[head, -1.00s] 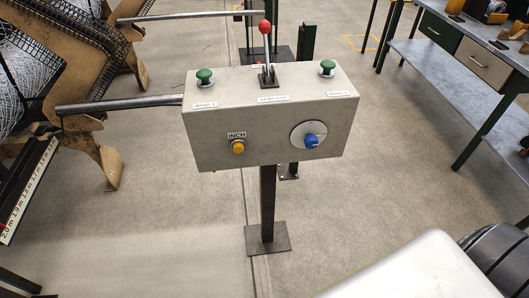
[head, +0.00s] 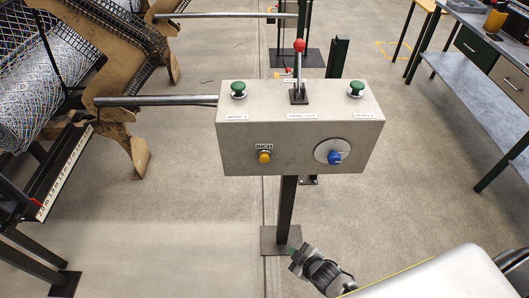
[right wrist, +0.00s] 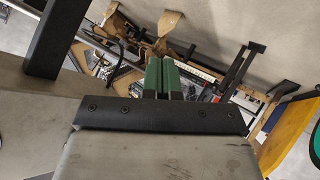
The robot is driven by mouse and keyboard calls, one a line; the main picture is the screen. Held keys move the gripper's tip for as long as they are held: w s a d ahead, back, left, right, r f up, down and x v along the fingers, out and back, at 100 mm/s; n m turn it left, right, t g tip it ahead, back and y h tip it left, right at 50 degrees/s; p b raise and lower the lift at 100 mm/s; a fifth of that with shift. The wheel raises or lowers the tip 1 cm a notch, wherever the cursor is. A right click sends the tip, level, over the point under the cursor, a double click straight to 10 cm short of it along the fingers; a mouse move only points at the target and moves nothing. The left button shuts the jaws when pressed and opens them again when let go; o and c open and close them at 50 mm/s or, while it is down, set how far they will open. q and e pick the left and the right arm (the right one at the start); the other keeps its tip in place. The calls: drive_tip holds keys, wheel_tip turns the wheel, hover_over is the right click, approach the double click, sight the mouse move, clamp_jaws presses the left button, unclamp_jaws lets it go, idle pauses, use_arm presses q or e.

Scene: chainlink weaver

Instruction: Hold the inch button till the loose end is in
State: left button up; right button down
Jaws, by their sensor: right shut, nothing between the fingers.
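The yellow inch button (head: 264,157) is on the front face of the grey control box (head: 300,160), under an INCH label. My right gripper (head: 292,250) is low in the head view, below the box and near the foot of its post, clear of the button. In the right wrist view its green fingers (right wrist: 163,78) are together with nothing between them. The chain-link mesh (head: 60,60) lies on the machine at the left; I cannot make out its loose end. My left gripper is not in view.
The box also carries two green buttons (head: 238,90), a red-knobbed lever (head: 299,47) and a blue dial (head: 334,157). A metal rail (head: 155,101) runs left from it. A workbench (head: 450,60) stands at the right. The floor between is clear.

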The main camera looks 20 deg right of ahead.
sight(264, 158)
use_arm(q)
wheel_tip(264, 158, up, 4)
drive_tip(key=p, duration=0.3)
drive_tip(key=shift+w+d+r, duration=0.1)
use_arm(e)
drive_tip(key=w+a+r+n+t+y, duration=0.1)
drive_tip(key=w+a+r+n+y, duration=0.1)
drive_tip(key=r, duration=0.6)
drive_tip(key=w+a+r+n+t+y, duration=0.1)
drive_tip(key=w+a+r+n+t, duration=0.1)
drive_tip(key=r, duration=0.6)
drive_tip(key=w+a+r+n+t+y, duration=0.1)
drive_tip(key=w+a+r+n+y, duration=0.1)
drive_tip(key=r, duration=0.6)
drive_tip(key=shift+w+a+r+y, duration=0.3)
drive_tip(key=shift+w+a, duration=0.3)
drive_tip(key=shift+w, duration=0.2)
drive_tip(key=shift+w, duration=0.1)
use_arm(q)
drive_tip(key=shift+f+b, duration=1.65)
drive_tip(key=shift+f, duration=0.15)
use_arm(e)
drive_tip(key=w+d, duration=0.2)
drive_tip(key=w, duration=0.6)
drive_tip(key=shift+w+d, duration=0.15)
drive_tip(key=shift+d, duration=0.1)
